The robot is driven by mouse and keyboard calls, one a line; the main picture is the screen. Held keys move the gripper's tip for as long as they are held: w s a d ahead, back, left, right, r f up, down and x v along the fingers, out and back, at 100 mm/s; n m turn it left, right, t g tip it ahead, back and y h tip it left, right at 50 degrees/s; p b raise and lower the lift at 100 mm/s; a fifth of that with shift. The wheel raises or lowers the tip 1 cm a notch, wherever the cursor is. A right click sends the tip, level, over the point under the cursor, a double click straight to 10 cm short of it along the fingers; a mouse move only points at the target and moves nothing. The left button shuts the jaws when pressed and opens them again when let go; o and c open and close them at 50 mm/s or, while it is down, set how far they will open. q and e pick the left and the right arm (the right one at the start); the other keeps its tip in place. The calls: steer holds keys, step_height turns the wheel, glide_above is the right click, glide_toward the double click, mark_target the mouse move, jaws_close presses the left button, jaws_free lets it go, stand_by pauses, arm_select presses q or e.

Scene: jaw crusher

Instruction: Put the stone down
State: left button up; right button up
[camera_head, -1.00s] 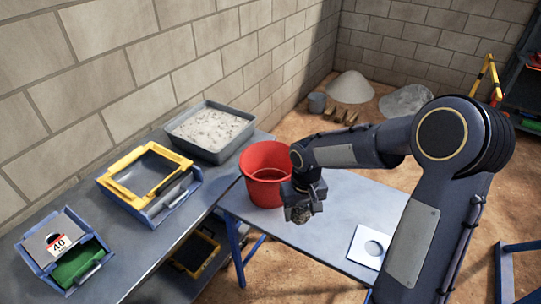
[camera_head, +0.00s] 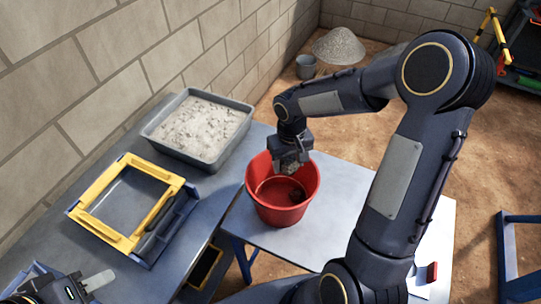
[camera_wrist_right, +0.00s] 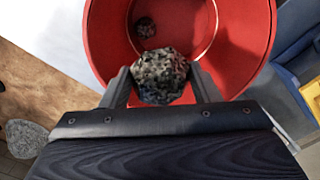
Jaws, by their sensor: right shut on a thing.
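A rough grey stone (camera_wrist_right: 160,75) is held between the two fingers of my right gripper (camera_wrist_right: 163,88) in the right wrist view. In the head view my right gripper (camera_head: 291,160) hangs over the back of the red bucket (camera_head: 281,215), with the held stone (camera_head: 290,169) partly hidden between its fingers. The bucket stands on the grey table and also shows in the wrist view (camera_wrist_right: 245,30). A second, smaller-looking stone (camera_wrist_right: 145,27) lies inside the bucket. My left gripper (camera_head: 85,285) is partly in view at the bottom left; its opening is unclear.
A grey tray of pale gravel (camera_head: 199,103) and a yellow-framed blue box (camera_head: 107,241) stand on the left bench. A white plate with a red block (camera_head: 432,272) lies at the table's right, partly behind my arm.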

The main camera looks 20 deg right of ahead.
step_height(320, 180, down, 2)
steer(key=shift+w+f, duration=0.15)
steer(key=b, duration=0.5)
glide_above(285, 197)
step_height(285, 197, down, 7)
step_height(285, 197, down, 3)
steer(key=shift+a+f+b, duration=0.1)
steer(key=shift+f+b, duration=0.05)
steer(key=shift+b, duration=1.05)
steer(key=shift+w, duration=0.1)
steer(key=shift+f, duration=0.15)
steer(key=o, duration=0.9)
steer(key=shift+o, duration=0.8)
